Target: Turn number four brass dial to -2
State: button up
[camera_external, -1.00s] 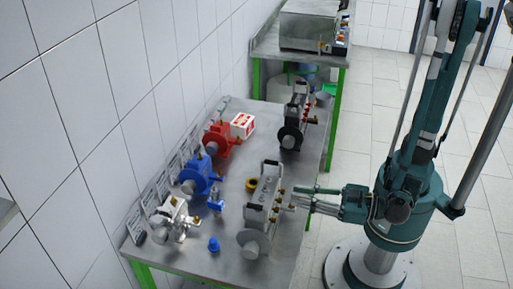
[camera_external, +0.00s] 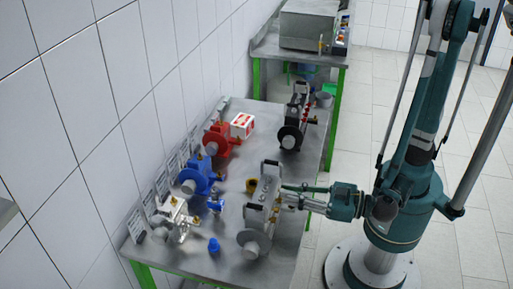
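A grey metal pump unit (camera_external: 263,204) with a row of small brass dials along its right side stands near the front right of the steel table. My gripper (camera_external: 285,197) reaches in from the right, level with the dials, with its fingertips at or right beside them. The fingers overlap the dials in this view, so the dial called number four cannot be singled out. Dial markings are too small to read. Whether the fingers are closed around a dial cannot be made out.
Red (camera_external: 217,139), blue (camera_external: 199,175) and silver (camera_external: 176,219) pumps line the wall side of the table. A black unit (camera_external: 293,127) stands at the back right. A small blue part (camera_external: 213,245) and a brass ring (camera_external: 252,185) lie nearby.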

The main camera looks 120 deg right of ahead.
grip_shut()
jog(key=shift+n, duration=1.5)
jog(key=shift+o, duration=1)
grip_release()
jog(key=shift+a, duration=0.1)
